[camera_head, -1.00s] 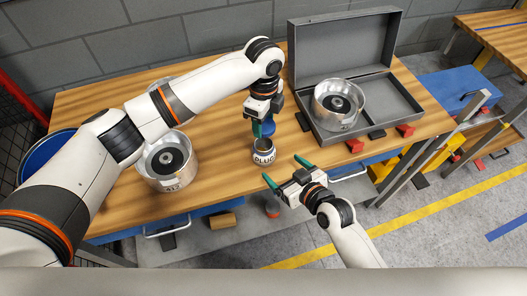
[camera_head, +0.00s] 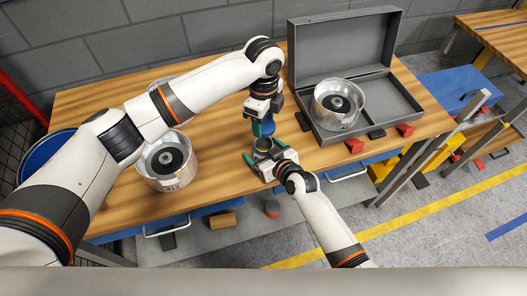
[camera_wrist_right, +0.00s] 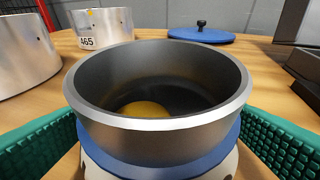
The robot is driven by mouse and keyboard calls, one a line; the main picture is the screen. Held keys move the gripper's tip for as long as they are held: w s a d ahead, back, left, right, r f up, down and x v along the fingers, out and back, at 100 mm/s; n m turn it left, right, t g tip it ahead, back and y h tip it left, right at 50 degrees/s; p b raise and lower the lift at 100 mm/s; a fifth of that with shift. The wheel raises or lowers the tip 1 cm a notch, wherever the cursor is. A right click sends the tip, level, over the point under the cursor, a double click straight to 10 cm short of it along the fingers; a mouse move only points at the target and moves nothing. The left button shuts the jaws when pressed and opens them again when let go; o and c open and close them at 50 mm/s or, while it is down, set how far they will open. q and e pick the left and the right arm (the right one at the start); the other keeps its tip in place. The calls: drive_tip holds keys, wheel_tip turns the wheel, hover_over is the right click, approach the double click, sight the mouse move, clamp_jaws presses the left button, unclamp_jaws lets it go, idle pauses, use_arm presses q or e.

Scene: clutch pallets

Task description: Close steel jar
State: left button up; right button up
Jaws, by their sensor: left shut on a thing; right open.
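The steel jar (camera_head: 262,148) stands upright and open on the wooden table. The right wrist view shows its wide metal rim (camera_wrist_right: 155,122), a blue band below it and a yellow round thing inside. My right gripper (camera_head: 272,163) is open, with one green finger on each side of the jar; I cannot tell whether they touch it. My left gripper (camera_head: 263,124) points down above the jar, shut on a blue thing (camera_head: 268,128) whose shape is mostly hidden. A blue lid-like disc (camera_wrist_right: 202,35) with a black knob lies farther back in the right wrist view.
A silver housing (camera_head: 170,175) stands at the left, partly behind my left arm. An open grey case (camera_head: 388,88) at the right holds another silver housing (camera_head: 340,116). Red blocks (camera_head: 354,145) lie at the case's front. Bare table lies between jar and case.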

drive_tip(key=shift+w+a+f, duration=0.1)
drive_tip(key=shift+w, duration=0.05)
drive_tip(key=c, duration=1.5)
use_arm(q)
hover_over(264, 139)
drive_tip(key=s, duration=0.2)
drive_tip(key=shift+s+a+f, duration=0.1)
drive_tip(key=shift+s+f, duration=0.05)
drive_tip(key=shift+f, duration=2.35)
use_arm(e)
drive_tip(key=shift+o, duration=0.2)
use_arm(q)
drive_tip(key=shift+f, duration=0.15)
drive_tip(key=shift+f, duration=0.75)
drive_tip(key=shift+f, duration=0.6)
